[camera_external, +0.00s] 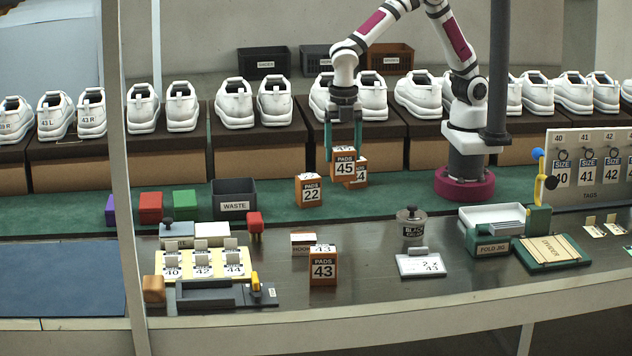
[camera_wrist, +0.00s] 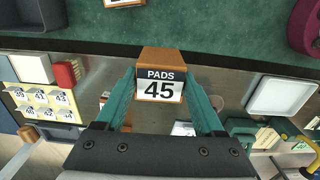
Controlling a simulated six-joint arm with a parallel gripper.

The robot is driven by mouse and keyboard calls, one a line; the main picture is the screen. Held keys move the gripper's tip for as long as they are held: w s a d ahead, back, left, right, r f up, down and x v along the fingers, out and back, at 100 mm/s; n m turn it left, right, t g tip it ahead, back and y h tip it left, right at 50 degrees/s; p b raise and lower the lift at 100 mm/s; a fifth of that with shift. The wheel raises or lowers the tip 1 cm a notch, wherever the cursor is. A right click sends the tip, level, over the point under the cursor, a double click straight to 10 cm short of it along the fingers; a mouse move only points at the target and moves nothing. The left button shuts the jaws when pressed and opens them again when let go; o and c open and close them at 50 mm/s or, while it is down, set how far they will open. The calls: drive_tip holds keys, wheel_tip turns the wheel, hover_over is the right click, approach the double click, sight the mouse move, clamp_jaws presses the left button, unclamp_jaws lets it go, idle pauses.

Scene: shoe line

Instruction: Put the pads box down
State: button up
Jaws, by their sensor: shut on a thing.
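The orange pads box marked 45 (camera_external: 343,168) is between the two teal fingers of my gripper (camera_external: 343,148), which is shut on it. It looks upright and held above the work area; its exact height is hard to tell. In the wrist view the same box (camera_wrist: 160,90) sits between the fingertips (camera_wrist: 160,82) with its label facing the camera. Another pads box (camera_external: 361,172) is partly hidden behind it, its number not fully readable. The pads box marked 22 (camera_external: 309,191) stands to the left on the green surface. The pads box marked 43 (camera_external: 323,269) stands on the front bench.
A grey waste bin (camera_external: 234,199) and coloured blocks are at left. A black tin (camera_external: 411,223) and a card marked 43 (camera_external: 421,264) lie right of the 43 box. The fold jig (camera_external: 493,247) is further right. White shoes on boxes line the back.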

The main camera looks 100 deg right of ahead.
drive_tip(key=shift+d+r, duration=0.35)
drive_tip(key=shift+d, duration=0.3)
drive_tip(key=shift+d+r, duration=0.15)
drive_tip(key=shift+r, duration=0.05)
drive_tip(key=s+d+r+m, duration=0.2)
drive_tip(key=d+r+m, duration=0.95)
drive_tip(key=m, duration=0.65)
drive_tip(key=a+f+n, duration=0.1)
drive_tip(key=a+n, duration=0.2)
drive_tip(key=a+f+n, duration=0.2)
drive_tip(key=a+n, duration=0.1)
drive_tip(key=a, duration=0.1)
drive_tip(key=a+f+n, duration=0.2)
drive_tip(key=a, duration=0.2)
drive_tip(key=shift+w+a+f+n, duration=0.1)
drive_tip(key=shift+w+a+n, duration=0.15)
drive_tip(key=shift+w+n, duration=0.15)
drive_tip(key=shift+s+a+f+n, duration=1.15)
drive_tip(key=shift+a+f+n, duration=0.35)
drive_tip(key=shift+a+f, duration=1.7)
drive_tip(key=shift+s+a+f+n, duration=1.35)
drive_tip(key=shift+a+f, duration=1.3)
drive_tip(key=shift+a, duration=1.15)
drive_tip(key=shift+s+a+f+n, duration=0.95)
drive_tip(key=shift+a+f+n, duration=0.7)
drive_tip(key=shift+a+f, duration=1.55)
drive_tip(key=shift+a+r, duration=0.25)
drive_tip(key=shift+a, duration=0.05)
